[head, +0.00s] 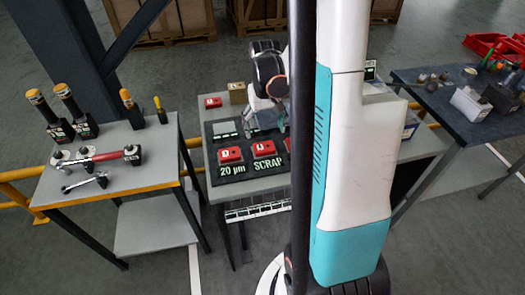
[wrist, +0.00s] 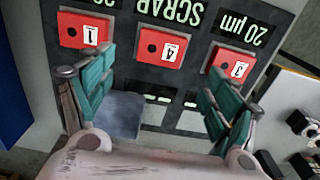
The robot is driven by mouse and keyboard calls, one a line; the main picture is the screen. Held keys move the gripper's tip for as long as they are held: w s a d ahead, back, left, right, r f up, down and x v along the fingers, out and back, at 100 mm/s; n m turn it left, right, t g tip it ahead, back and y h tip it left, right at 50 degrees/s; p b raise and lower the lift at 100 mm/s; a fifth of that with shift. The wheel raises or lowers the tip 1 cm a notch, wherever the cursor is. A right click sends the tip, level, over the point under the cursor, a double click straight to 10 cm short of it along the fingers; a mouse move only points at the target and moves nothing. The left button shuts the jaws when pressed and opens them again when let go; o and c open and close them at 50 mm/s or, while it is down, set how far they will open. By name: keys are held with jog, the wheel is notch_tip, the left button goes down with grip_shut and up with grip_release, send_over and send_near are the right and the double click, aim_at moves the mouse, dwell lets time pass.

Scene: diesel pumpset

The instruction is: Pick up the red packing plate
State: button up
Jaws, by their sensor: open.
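Several red packing plates with number labels are in view. In the wrist view, plate 1 (wrist: 85,33), plate 4 (wrist: 160,47) and plate 3 (wrist: 229,64) lie on the dark labelled board (wrist: 193,25). In the head view, one plate (head: 230,155) sits above the "20 µm" label and another (head: 263,148) above "SCRAP". A further red piece (head: 213,102) lies behind the board. My gripper (wrist: 158,88) is open, with its teal fingers apart above the board. A grey-blue square (wrist: 122,112) shows between them, nearer the left finger. No red plate is between the fingers.
A tan block (head: 237,92) stands behind the board. The left table (head: 105,160) carries hand tools and upright handled pieces. The right dark table (head: 440,108) holds a white box and small parts. My arm hides the right part of the middle table.

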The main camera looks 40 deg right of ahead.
aim_at(264, 147)
notch_tip(264, 147, down, 8)
jog(key=b, duration=0.3)
jog(key=shift+f, duration=0.15)
jog(key=shift+a, duration=0.1)
jog(key=shift+c, duration=0.3)
jog(key=c, duration=1.4)
notch_tip(264, 147, up, 20)
jog(key=p, duration=0.6)
jog(key=shift+p, duration=0.3)
